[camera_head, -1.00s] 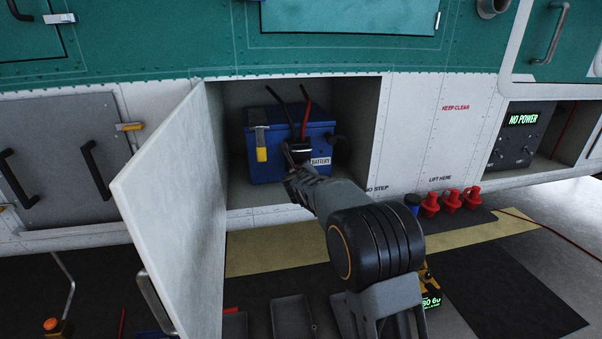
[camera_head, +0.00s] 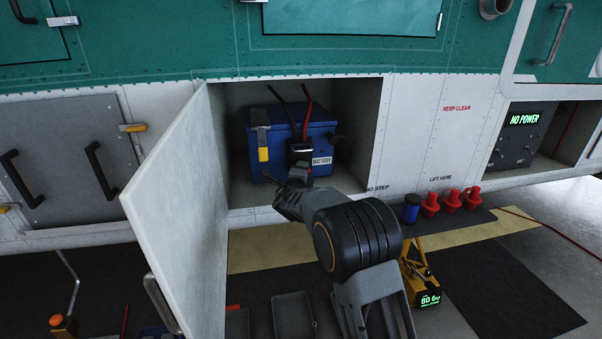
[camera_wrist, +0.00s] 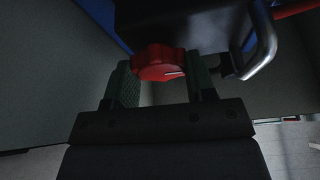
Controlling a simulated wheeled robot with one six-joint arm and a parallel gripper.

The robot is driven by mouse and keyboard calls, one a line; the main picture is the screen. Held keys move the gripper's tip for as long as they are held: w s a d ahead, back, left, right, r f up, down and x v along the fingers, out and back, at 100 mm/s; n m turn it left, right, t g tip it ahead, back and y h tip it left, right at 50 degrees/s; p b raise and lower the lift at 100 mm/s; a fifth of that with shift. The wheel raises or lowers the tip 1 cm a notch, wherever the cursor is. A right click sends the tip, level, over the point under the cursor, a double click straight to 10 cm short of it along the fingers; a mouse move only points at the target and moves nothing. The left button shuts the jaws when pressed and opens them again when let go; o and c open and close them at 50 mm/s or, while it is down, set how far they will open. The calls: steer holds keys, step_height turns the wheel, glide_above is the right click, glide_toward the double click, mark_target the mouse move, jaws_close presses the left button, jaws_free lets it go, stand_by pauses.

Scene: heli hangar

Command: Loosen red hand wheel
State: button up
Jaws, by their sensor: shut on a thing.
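The red hand wheel (camera_wrist: 160,62) shows in the wrist view, on the underside of a dark connector block (camera_wrist: 180,22) with a metal bail (camera_wrist: 262,45). My gripper (camera_wrist: 165,80) has one finger on each side of the wheel and is shut on it. In the head view the connector (camera_head: 301,152) sits on the front of the blue battery (camera_head: 322,138), inside the open bay. My gripper (camera_head: 298,180) reaches up to it from below; the wheel itself cannot be made out there.
The open white bay door (camera_head: 175,200) stands left of my arm. A yellow-handled latch (camera_head: 262,145) hangs on the battery's left. Red caps (camera_head: 451,201) and a blue can (camera_head: 411,208) stand at right. A yellow device (camera_head: 418,275) stands on the floor. A panel (camera_head: 522,120) reads NO POWER.

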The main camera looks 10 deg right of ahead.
steer(key=shift+n+h, duration=0.3)
steer(key=shift+n, duration=0.2)
steer(key=o, duration=0.9)
steer(key=p+v, duration=0.1)
steer(key=v, duration=1.2)
steer(key=shift+s+f, duration=0.15)
steer(key=shift+s, duration=0.25)
